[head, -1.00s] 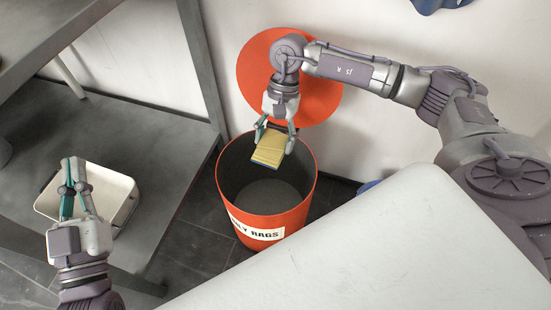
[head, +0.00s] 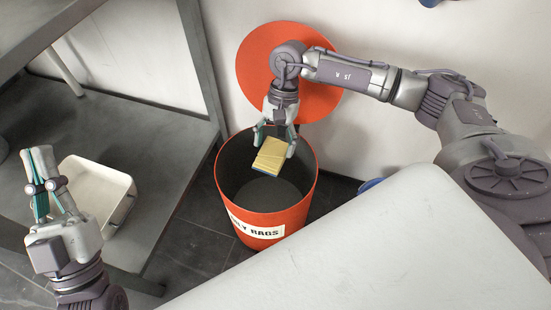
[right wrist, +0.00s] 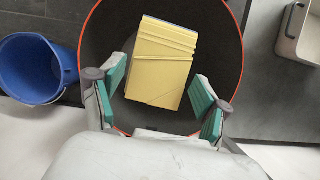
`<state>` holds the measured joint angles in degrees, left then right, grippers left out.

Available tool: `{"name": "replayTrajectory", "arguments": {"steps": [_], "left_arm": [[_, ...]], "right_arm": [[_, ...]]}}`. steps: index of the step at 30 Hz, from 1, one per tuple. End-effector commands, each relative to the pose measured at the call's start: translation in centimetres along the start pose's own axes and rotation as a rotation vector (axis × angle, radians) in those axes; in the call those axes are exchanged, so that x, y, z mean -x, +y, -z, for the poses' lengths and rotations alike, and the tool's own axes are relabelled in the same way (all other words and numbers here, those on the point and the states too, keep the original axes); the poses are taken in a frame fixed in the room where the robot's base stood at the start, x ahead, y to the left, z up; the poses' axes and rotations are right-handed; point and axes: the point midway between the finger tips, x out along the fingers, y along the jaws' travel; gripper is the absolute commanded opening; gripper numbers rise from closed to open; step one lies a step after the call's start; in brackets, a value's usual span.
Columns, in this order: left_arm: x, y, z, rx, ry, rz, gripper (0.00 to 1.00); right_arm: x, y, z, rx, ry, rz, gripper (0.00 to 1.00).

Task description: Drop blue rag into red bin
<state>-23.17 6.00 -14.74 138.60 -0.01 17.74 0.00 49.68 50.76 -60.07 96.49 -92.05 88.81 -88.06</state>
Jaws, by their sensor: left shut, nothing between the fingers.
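The red bin (head: 265,222) stands open on the floor, with a label partly reading "RAGS" on its front. My right gripper (head: 274,150) is over its mouth. A folded yellow piece (head: 271,153) with a thin blue lower edge is at its fingertips, above the bin floor; no plainly blue rag shows there. In the right wrist view the yellow piece (right wrist: 162,62) lies between the green finger pads, with dark gaps beside it; whether they touch it is unclear. My left gripper (head: 40,185) is shut and empty, beside the white tray.
A white tray (head: 122,212) sits on the grey shelf (head: 165,150) at left. A red round lid (head: 262,70) is behind the bin. A pale tabletop (head: 400,240) fills the lower right. A blue bucket (right wrist: 38,65) stands beside the bin. A cut-off blue thing (head: 428,3) is at the top.

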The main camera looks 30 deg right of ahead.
Motion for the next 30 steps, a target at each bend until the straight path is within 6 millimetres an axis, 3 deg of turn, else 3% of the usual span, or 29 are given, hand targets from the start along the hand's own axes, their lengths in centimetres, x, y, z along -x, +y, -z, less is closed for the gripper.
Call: {"name": "replayTrajectory", "arguments": {"steps": [3,15,30], "left_arm": [[0.0,0.0,0.0,0.0,0.0,0.0,0.0],[0.0,0.0,0.0,0.001,-0.001,0.0,0.0],[0.0,0.0,0.0,0.0,-0.001,0.0,0.0]], "right_arm": [[0.0,0.0,0.0,0.0,0.0,0.0,0.97],[0.7,-0.1,0.0,0.0,0.001,0.002,0.97],[10.0,-0.1,0.0,0.0,0.001,0.002,0.97]]}}
